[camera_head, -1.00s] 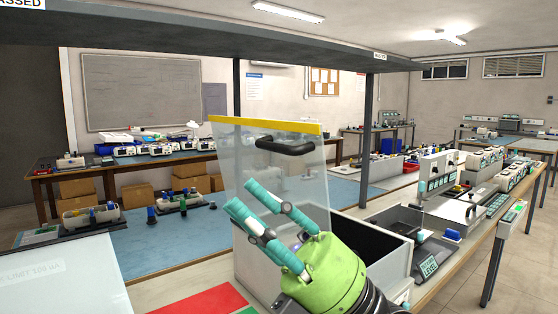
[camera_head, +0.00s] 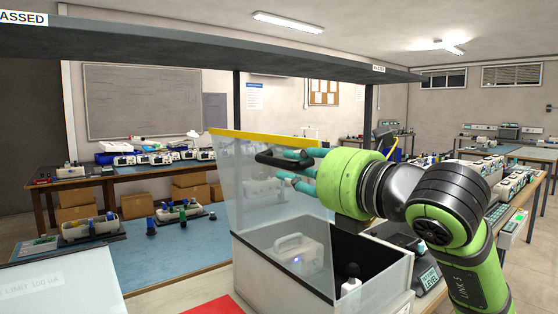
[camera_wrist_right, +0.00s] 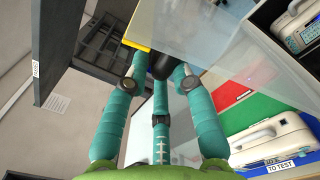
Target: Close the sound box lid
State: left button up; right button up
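The sound box (camera_head: 385,285) is a white-walled box with a dark inside. Its clear lid (camera_head: 265,215) stands raised and nearly upright, with a yellow top edge (camera_head: 265,138) and a black handle (camera_head: 285,158). A white device (camera_head: 297,250) shows through the lid. My right gripper (camera_head: 288,166) is at the handle, its teal fingers spread and coming from the right. In the right wrist view, the handle (camera_wrist_right: 160,64) lies between the spread fingertips; I cannot tell whether they touch it. My left gripper is not in view.
A dark shelf (camera_head: 200,45) with posts runs above the workbench. A red mat (camera_head: 215,307) lies in front of the box. The right wrist view shows a white device (camera_wrist_right: 270,140) by a "TO TEST" label. A level meter (camera_head: 428,277) stands right of the box.

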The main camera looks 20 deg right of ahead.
aim_at(279, 164)
jog(key=shift+p+x, duration=0.6)
jog(key=shift+x, duration=1.75)
grip_shut()
